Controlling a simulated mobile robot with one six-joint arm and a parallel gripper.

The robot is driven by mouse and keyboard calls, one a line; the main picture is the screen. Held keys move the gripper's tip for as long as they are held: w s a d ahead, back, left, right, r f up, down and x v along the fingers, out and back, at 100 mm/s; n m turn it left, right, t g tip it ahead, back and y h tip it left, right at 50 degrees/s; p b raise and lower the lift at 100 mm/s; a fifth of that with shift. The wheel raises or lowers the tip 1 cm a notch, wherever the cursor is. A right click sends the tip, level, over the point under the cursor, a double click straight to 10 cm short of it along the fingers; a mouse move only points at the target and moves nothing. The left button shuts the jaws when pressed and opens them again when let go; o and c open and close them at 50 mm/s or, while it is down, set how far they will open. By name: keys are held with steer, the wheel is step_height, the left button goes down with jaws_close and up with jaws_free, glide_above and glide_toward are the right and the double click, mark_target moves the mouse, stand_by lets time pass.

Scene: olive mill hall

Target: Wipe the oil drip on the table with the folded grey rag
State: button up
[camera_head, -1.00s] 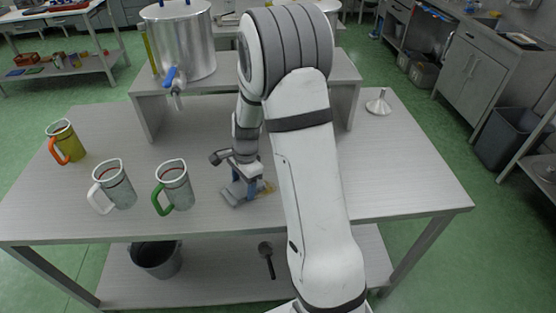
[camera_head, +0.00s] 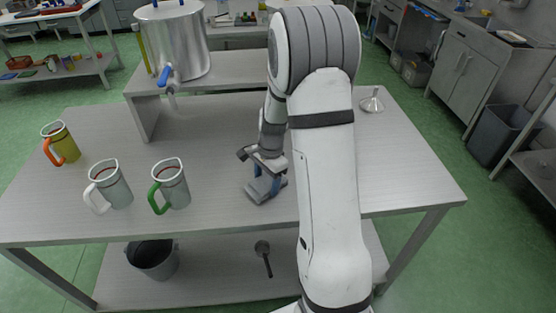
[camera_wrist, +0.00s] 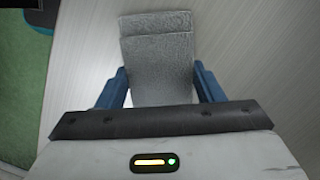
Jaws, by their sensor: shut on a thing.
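The folded grey rag (camera_head: 258,194) is low at the tabletop, right of the green-handled mug. It fills the space between the blue fingers in the wrist view (camera_wrist: 157,55). My gripper (camera_head: 266,184) is shut on the rag from above; its fingers also show in the wrist view (camera_wrist: 160,88). The rag appears to touch the grey table (camera_head: 225,225). No oil drip shows in either current view; the rag, gripper and arm cover part of the tabletop.
A green-handled mug (camera_head: 172,184), a white-handled mug (camera_head: 113,188) and an orange-handled mug (camera_head: 66,143) stand to the left. A steel tank (camera_head: 178,45) with a blue tap stands on the raised shelf behind. A small funnel (camera_head: 371,103) stands at the back right.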

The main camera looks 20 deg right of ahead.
steer(key=shift+s+d, duration=0.25)
steer(key=shift+d, duration=0.6)
steer(key=shift+d+r, duration=0.2)
steer(key=shift+d, duration=0.05)
steer(key=shift+r+p, duration=2.65)
steer(key=shift+r, duration=1.25)
